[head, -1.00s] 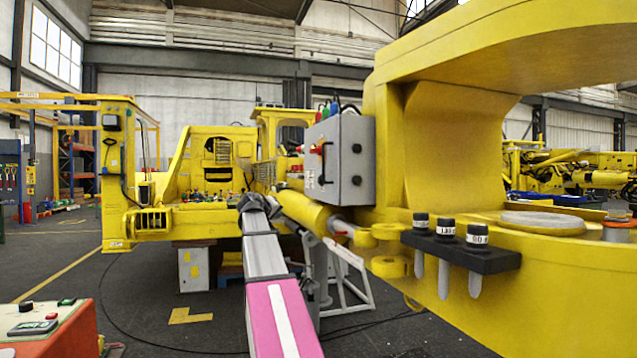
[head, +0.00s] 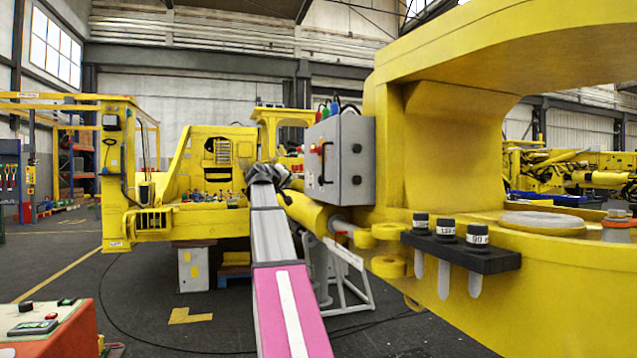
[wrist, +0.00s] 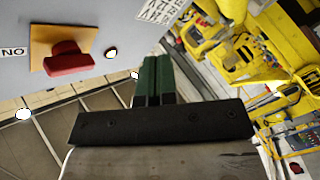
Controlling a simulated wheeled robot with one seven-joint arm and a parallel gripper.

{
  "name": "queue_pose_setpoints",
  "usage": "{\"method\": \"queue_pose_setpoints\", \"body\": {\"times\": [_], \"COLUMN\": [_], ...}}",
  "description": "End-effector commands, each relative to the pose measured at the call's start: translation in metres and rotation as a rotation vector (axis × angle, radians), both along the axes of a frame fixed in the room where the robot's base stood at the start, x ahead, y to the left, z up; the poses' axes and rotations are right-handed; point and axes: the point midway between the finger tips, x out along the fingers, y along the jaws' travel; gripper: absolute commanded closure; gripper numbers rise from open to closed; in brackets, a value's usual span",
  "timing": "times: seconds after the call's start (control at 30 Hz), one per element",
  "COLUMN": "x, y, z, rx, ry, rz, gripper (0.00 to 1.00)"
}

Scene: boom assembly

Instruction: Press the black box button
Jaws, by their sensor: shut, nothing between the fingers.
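My gripper (head: 284,177) is at the far end of my pink and grey arm, close to the left face of a grey control box (head: 357,165). In the wrist view its green fingers (wrist: 157,80) are together and empty. The grey box face (wrist: 105,25) carries a red knob (wrist: 70,58) on an orange plate, left of the fingers and apart from them. A small dark box (head: 111,121) with a pale front is on the yellow post at left. I cannot tell which item is the black box button.
A yellow boom (head: 445,150) fills the right side, with a black rack (head: 460,254) holding several black-capped tools. A yellow cylinder (head: 305,211) runs just below my gripper. An orange console (head: 70,335) with buttons stands at lower left. The floor at left is open.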

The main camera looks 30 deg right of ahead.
Motion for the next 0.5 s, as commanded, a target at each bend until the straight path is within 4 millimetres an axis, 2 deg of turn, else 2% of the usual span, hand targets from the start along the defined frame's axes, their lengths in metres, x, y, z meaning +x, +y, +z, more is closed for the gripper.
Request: {"method": "queue_pose_setpoints", "body": {"times": [0.5], "x": [-0.014], "y": [-0.059], "z": [0.000], "rx": [0.000], "ry": [-0.001], "rz": [-0.001], "gripper": [1.00]}}
